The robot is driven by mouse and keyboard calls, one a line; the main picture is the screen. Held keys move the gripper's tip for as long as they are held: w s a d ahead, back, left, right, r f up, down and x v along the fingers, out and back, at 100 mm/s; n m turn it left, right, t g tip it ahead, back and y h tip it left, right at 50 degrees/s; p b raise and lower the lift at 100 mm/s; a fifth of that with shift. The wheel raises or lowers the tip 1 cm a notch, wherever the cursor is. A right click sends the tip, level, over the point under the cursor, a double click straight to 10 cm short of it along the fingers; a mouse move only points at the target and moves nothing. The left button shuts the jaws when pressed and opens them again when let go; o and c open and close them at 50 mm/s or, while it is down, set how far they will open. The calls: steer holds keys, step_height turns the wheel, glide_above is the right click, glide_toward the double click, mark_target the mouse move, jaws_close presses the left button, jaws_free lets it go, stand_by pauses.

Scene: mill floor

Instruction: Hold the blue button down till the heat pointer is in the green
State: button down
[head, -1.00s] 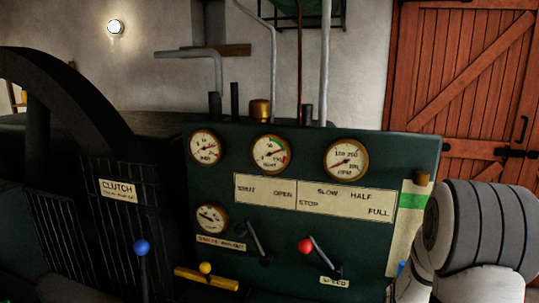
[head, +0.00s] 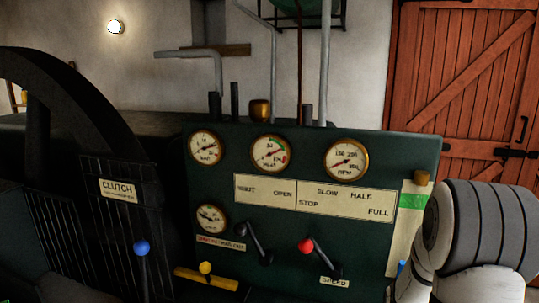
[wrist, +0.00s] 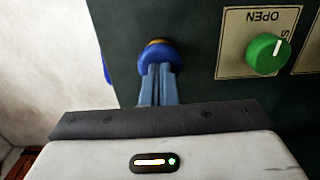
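The blue button (wrist: 158,56) sits in a brass collar on the dark green panel in the wrist view. My gripper (wrist: 160,69) has its two blue-grey fingers together, with their tips at the button's face. They look to be touching it; how far it is pressed in I cannot tell. In the head view, my arm's end covers the panel's lower right. A cream strip (head: 396,245) with a green band (head: 412,201) stands at the panel's right edge, partly hidden by my arm; no pointer shows clearly on it. A round gauge (head: 271,154) has green and red marks.
A green knob (wrist: 268,53) is right of the button in the wrist view. Other gauges, a red-knobbed lever (head: 306,245), a blue-knobbed clutch lever (head: 141,248) and a yellow handle (head: 205,278) are on the machine. A red wooden door (head: 460,80) is behind.

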steer(key=shift+r, duration=0.1)
stand_by(0.5)
step_height(320, 180, up, 5)
steer(key=p, duration=0.3)
steer(key=shift+f, duration=0.2)
steer(key=shift+a+r, duration=0.1)
steer(key=shift+r, duration=0.15)
steer(key=s+a+r+n+t, duration=0.1)
steer(key=s+a+r, duration=0.5)
steer(key=r, duration=0.4)
steer(key=s+a+r+n+t, duration=0.2)
steer(key=s+a+r, duration=0.4)
steer(key=r, duration=0.4)
steer(key=shift+s, duration=0.35)
steer(key=c, duration=2.1)
jaws_free()
steer(key=shift+a, duration=0.1)
steer(key=shift+c, duration=0.2)
